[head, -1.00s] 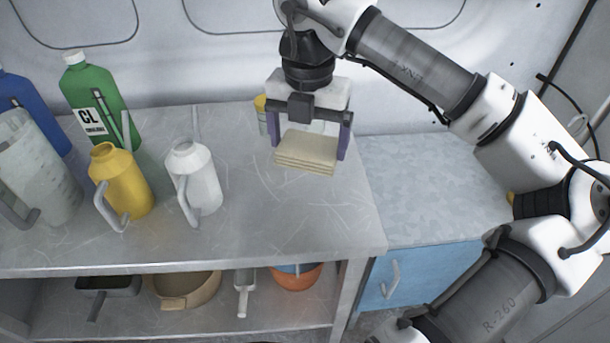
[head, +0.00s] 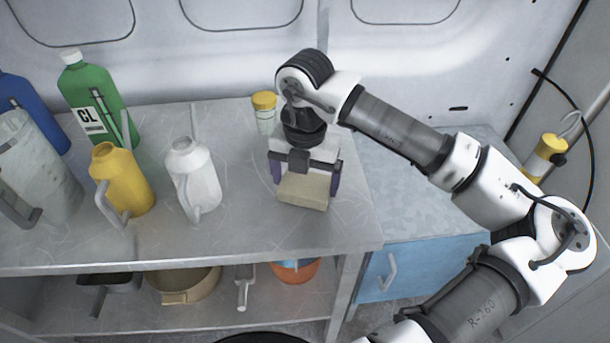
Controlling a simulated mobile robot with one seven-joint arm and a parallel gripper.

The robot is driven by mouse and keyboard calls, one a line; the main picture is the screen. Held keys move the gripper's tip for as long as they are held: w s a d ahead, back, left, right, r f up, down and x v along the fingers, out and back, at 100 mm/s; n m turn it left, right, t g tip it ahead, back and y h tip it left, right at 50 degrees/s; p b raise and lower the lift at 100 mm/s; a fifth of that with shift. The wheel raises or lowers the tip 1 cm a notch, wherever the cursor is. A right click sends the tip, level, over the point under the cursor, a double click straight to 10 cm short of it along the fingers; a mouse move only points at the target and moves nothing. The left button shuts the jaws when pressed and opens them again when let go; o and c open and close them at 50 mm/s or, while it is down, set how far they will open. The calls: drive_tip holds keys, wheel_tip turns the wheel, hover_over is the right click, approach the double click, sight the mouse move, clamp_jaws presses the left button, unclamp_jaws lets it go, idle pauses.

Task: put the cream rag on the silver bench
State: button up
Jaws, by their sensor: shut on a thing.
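The cream rag (head: 304,191) is a folded, block-like stack. My gripper (head: 306,180) is shut on it, with a purple finger at each side. The rag is over the right part of the silver bench (head: 255,225), a scratched grey metal top. The rag looks low, close to the bench top; I cannot tell whether it touches it. Its rear part is hidden by my gripper.
On the bench stand a white jug (head: 194,180), a yellow jug (head: 121,180), a green bottle (head: 96,100), a translucent jug (head: 35,165) and a yellow-lidded jar (head: 264,112). A lower blue cabinet (head: 425,270) adjoins at right. Bench around the rag is clear.

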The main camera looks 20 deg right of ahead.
sight(305, 183)
drive_tip(key=shift+f, duration=0.15)
drive_tip(key=o, duration=0.7)
drive_tip(key=shift+r, duration=0.35)
wheel_tip(305, 183, up, 12)
drive_tip(key=b, duration=0.1)
drive_tip(key=shift+f, duration=0.15)
